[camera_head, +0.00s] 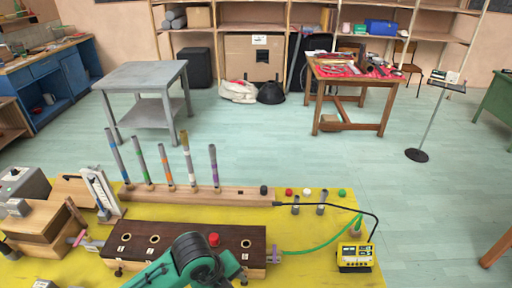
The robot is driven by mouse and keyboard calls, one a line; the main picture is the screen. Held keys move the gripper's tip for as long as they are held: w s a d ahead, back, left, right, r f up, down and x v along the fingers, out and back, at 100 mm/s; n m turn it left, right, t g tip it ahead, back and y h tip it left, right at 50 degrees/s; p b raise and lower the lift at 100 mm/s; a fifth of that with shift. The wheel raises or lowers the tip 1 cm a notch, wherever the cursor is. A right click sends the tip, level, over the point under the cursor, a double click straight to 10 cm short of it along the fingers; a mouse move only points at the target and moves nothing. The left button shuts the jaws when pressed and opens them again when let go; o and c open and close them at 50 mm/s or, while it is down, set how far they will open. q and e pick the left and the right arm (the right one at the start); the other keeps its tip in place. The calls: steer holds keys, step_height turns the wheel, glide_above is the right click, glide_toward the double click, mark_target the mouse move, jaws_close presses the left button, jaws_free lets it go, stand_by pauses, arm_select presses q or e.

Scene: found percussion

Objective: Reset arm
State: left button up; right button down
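A teal arm link with a dark joint (192,258), part of my own arm, reaches in at the bottom middle. It covers part of the front of a dark wooden box (135,231). The box has several round holes in its top and a red knob (214,239). No gripper fingers show, so I cannot see whether either gripper holds anything. A pale upright metal bracket (99,190) stands behind the box's left end. Several striped tubes (166,167) stand in a long wooden rail (235,196) behind the box.
A yellow mat (315,268) lies under these things. A yellow device (355,258) with a black cable and green tube sits at right. Wooden blocks (35,225) crowd the left. A grey table (140,72) and a cluttered wooden table (315,85) stand beyond open floor.

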arm_select(q)
steer(key=s+a+f+n+t+y, duration=0.1)
steer(key=s+a+f+n+y, duration=0.1)
steer(key=s+a+n, duration=0.85)
steer(key=s+a+f+n+t+y, duration=0.15)
steer(key=s+a+n, duration=0.35)
steer(key=n, duration=1.1)
step_height(320, 180, down, 32)
steer(key=g, duration=0.2)
steer(key=s+a+f+b, duration=0.1)
steer(key=s+a+f, duration=0.1)
steer(key=s+f, duration=0.7)
steer(key=s+a+f, duration=0.2)
steer(key=s+f, duration=0.8)
steer(key=f, duration=0.2)
steer(key=shift+s+g+b, duration=0.15)
steer(key=shift+g+b, duration=0.2)
steer(key=shift+g, duration=0.1)
steer(key=shift+a+f, duration=0.1)
